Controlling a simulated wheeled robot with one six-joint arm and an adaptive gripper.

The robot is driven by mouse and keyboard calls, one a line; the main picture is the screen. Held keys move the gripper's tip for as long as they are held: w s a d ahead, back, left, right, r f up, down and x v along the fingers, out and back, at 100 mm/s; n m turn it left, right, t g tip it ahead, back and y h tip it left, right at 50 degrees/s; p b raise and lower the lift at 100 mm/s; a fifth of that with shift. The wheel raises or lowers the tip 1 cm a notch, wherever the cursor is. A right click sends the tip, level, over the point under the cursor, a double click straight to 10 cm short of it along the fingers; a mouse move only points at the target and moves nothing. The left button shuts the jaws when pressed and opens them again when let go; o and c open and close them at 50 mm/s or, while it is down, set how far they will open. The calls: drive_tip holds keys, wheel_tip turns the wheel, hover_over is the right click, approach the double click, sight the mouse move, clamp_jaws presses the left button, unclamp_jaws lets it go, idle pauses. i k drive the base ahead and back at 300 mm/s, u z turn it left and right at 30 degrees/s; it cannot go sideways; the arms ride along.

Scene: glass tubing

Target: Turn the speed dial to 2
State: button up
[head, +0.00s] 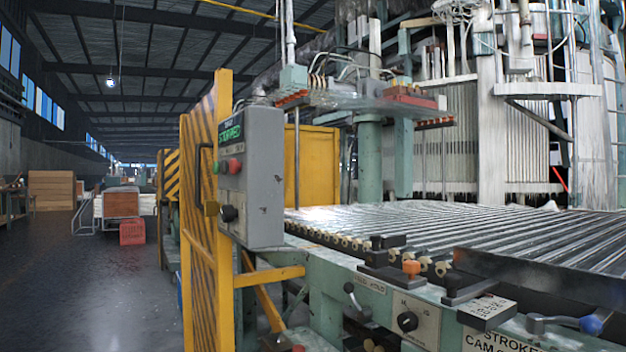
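A grey control box (262,180) is mounted on a yellow post at the centre left. Its narrow face, seen at a steep angle, has a green lit display (230,131) that seems to read "STOPPED". Below are a green button (222,167), a red button (235,166) and a black knob (228,213). A second black dial (407,321) sits on a pale plate on the machine's front, low in the view. I cannot read a speed scale or a pointer position on either dial, so I cannot tell which is the speed dial. My gripper is not in view.
A yellow and black striped guard (199,220) stands left of the box. The roller bed (450,235) carries glass tubing at right. An orange knob (411,268) and a blue-ended lever (592,324) stick out at its front.

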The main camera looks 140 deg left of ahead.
sight(228, 213)
drive_tip(key=z, duration=0.05)
drive_tip(key=i, duration=0.85)
drive_tip(key=u, duration=5)
drive_tip(key=i, duration=0.5)
drive_tip(key=k, duration=0.55)
drive_tip(key=u, duration=1.05)
drive_tip(key=i, duration=0.65)
drive_tip(key=u, duration=0.45)
